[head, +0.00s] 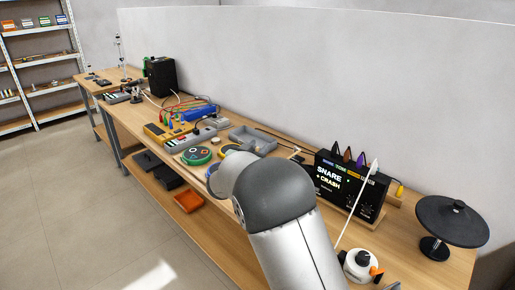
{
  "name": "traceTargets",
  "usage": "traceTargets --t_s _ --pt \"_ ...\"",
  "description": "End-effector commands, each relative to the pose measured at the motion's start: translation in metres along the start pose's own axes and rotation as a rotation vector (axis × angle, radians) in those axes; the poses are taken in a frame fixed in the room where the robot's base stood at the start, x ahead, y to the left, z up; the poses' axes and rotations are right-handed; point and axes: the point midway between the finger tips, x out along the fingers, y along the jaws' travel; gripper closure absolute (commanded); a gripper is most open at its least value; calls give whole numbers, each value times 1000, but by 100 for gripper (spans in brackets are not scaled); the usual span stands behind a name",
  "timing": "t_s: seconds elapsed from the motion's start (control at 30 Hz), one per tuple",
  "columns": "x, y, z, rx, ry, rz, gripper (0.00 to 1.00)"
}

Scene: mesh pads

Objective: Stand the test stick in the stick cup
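A long thin white stick (356,207) slants in front of the black box marked SNARE and CRASH, with a pale pointed tip at its top; I cannot tell whether it is the test stick. Its lower end is near a white round object (361,262) with a black top and an orange part, at the near right of the bench; I cannot tell whether they touch. I cannot make out a stick cup for certain. My grey arm fills the lower middle and hides part of the bench. My gripper does not show.
The black box (349,191) stands against the wall with several coloured cones along its top. A black round pad on a stand (452,219) is at right. An orange tray (189,202) is on the lower shelf.

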Motion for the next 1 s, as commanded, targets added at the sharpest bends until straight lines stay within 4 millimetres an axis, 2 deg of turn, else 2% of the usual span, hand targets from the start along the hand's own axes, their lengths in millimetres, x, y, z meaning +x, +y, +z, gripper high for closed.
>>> traceTargets --t_s 0.17,0.27,0.7,0.83,1.0 --pt "-12 -1 0 2 0 -2 63" --pt "-30 -1 2 1 -1 -3 63" --pt "-136 -1 2 2 -1 -4 63" --pt "-157 0 1 2 0 -2 63" --pt "-172 0 0 0 0 -1 63"
